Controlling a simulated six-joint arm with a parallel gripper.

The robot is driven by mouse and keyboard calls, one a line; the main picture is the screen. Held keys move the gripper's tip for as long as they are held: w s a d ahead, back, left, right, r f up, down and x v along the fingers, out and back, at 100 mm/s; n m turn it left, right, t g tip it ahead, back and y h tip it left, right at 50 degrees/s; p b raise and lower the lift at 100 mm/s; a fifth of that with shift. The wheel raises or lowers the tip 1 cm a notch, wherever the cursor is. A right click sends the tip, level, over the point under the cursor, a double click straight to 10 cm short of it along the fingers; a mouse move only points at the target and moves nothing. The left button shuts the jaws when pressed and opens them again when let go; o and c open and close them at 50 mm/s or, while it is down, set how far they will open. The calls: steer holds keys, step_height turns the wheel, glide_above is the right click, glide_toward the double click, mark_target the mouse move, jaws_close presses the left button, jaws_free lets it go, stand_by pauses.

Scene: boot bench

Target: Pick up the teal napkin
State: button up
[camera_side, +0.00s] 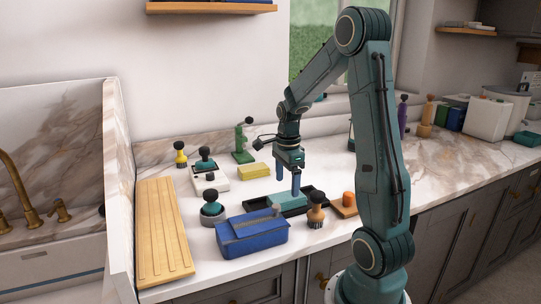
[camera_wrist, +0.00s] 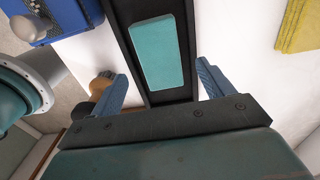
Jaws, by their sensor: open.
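The teal napkin looks like a flat teal block (camera_side: 286,201) lying in a long black tray (camera_side: 318,195). In the wrist view the teal napkin (camera_wrist: 155,52) lies ahead of my jaws, lengthwise along the black tray (camera_wrist: 127,55). My gripper (camera_side: 288,188) points down above the tray, its two blue fingers apart with nothing between them. In the wrist view my gripper (camera_wrist: 161,78) has one finger on each side of the tray. The side view does not clearly show how high the fingertips are above the napkin.
A blue box (camera_side: 252,232) stands in front of the tray. A wooden-handled brush (camera_side: 316,211) and an orange-topped piece (camera_side: 348,200) stand close on the right. A yellow block (camera_side: 254,171) lies behind, and a wooden board (camera_side: 164,230) lies at left.

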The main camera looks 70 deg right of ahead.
mark_target(287, 196)
steer(key=shift+f, duration=2.1)
steer(key=c, duration=1.1)
steer(key=shift+c, duration=0.2)
steer(key=shift+r, duration=0.2)
step_height(287, 196, up, 20)
steer(key=shift+f, duration=0.15)
